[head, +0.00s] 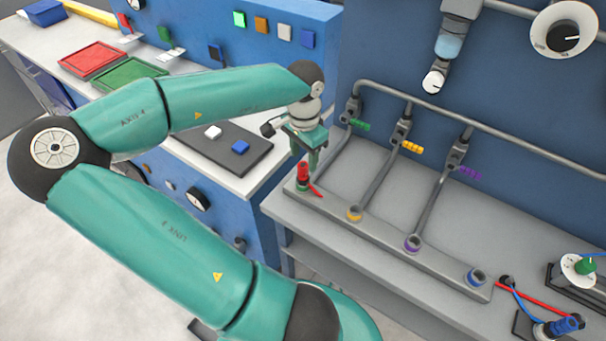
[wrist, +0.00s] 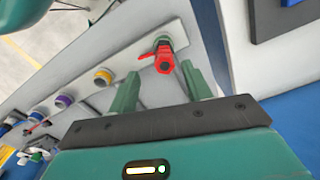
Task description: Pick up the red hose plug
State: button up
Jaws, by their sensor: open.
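The red hose plug (head: 303,174) stands in the leftmost socket of the grey manifold bar (head: 385,244), with a red lever at its side. In the wrist view the plug (wrist: 165,62) shows end-on, between and beyond my two green fingers. My gripper (head: 312,150) is above and just behind the plug in the head view. In the wrist view my gripper (wrist: 165,88) is open, with nothing between its fingertips. I cannot tell whether either finger touches the plug.
Yellow (head: 354,213), purple (head: 413,242) and blue (head: 476,277) sockets line the bar. Pipes with green, yellow and purple valve handles rise behind. A black pad (head: 228,155) with white and blue blocks lies on the left counter. Hoses and a blue plug (head: 562,326) lie at right.

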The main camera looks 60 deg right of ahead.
aim_at(303, 164)
jog(key=shift+w+d+f, duration=0.1)
jog(key=shift+d+f, duration=0.05)
jog(key=shift+f, duration=1.3)
jog(key=shift+w+d+f, duration=0.1)
jog(key=shift+f, duration=1.35)
grip_shut()
